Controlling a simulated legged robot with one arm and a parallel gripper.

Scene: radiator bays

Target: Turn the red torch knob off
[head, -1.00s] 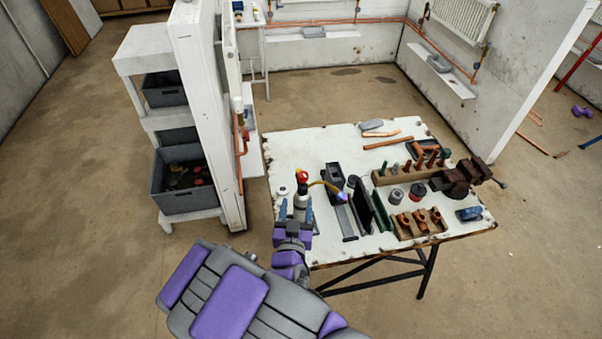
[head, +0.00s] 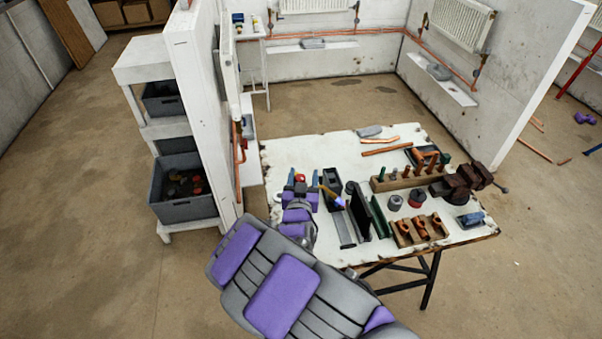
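The torch's red knob (head: 300,178) shows at the left side of the white worktable (head: 290,150). The torch's curved brass tube (head: 328,191) reaches right and down, with a bluish-purple glow at its tip. My gripper (head: 303,178) is at the torch, its two fingertips apart, with the knob seen between them. I cannot tell whether the fingers touch the knob. My gripper and wrist hide most of the torch body.
A black upright plate (head: 358,210) and a dark stand are close right of the torch. Wooden racks with copper fittings (head: 420,230) and a vise (head: 460,182) are farther right. A white partition (head: 205,110) stands left.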

